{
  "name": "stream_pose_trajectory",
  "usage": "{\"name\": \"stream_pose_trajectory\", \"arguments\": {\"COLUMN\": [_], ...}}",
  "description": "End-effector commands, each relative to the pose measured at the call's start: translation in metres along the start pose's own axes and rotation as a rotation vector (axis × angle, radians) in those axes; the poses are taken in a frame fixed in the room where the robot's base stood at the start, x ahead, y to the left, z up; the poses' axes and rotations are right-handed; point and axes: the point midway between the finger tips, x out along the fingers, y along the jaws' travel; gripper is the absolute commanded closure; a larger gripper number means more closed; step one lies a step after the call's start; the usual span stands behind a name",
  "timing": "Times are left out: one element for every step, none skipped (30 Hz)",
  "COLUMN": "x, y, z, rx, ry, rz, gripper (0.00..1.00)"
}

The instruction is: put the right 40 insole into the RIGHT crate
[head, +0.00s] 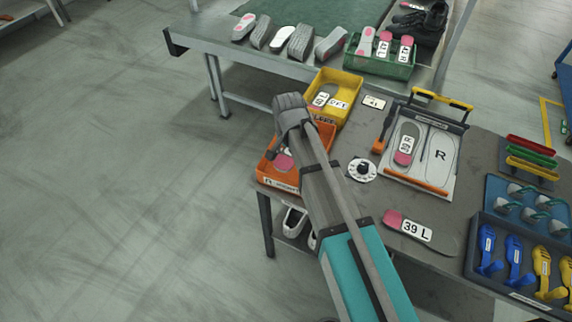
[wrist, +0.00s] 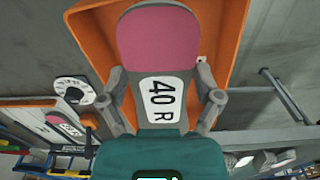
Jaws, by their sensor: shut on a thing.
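My gripper (wrist: 160,98) is shut on the sides of an insole (wrist: 158,45) with a pink heel and a white "40 R" label. In the wrist view the insole's pink end is over the orange crate (wrist: 235,45); its far end is hidden behind my gripper. In the head view the orange crate (head: 264,172) stands at the table's left corner, its front label starting with "R". My arm covers much of it. A pink patch, apparently the held insole's heel (head: 284,162), shows within the crate's outline; its height there is unclear.
A yellow crate (head: 349,83) holding a labelled insole stands behind the orange one. To the right are a dial (head: 362,170), a board marked R (head: 440,155) bearing an insole, and a 39 L insole (head: 419,231). Blue trays (head: 480,221) stand farther right.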

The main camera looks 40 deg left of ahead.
Motion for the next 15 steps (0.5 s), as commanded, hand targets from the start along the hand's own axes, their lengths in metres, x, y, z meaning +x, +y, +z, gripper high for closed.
{"name": "stream_pose_trajectory", "arguments": {"x": [0.011, 0.013, 0.017, 0.019, 0.021, 0.024, 0.026, 0.027, 0.028, 0.029, 0.029, 0.03, 0.03, 0.03, 0.029], "y": [-0.004, -0.006, -0.008, -0.009, -0.01, -0.012, -0.013, -0.013, -0.014, -0.015, -0.015, -0.015, -0.016, -0.016, -0.016], "z": [-0.005, -0.007, -0.009, -0.011, -0.012, -0.014, -0.015, -0.016, -0.017, -0.018, -0.018, -0.019, -0.019, -0.019, -0.019], "rx": [0.0, 0.0, 0.0, 0.0, 0.0, 0.0, 0.0, 0.0, 0.0, 0.0, 0.0, 0.0, 0.0, 0.0, 0.0], "ry": [0.0, 0.0, 0.0, 0.0, 0.0, 0.0, 0.0, 0.0, 0.0, 0.0, 0.0, 0.0, 0.0, 0.0, 0.0], "rz": [0.0, 0.0, 0.0, 0.0, 0.0, 0.0, 0.0, 0.0, 0.0, 0.0, 0.0, 0.0, 0.0, 0.0, 0.0], "gripper": [0.58, 0.58, 0.58, 0.58, 0.58, 0.58, 0.58, 0.58, 0.58, 0.58, 0.58, 0.58, 0.58, 0.58, 0.58]}}
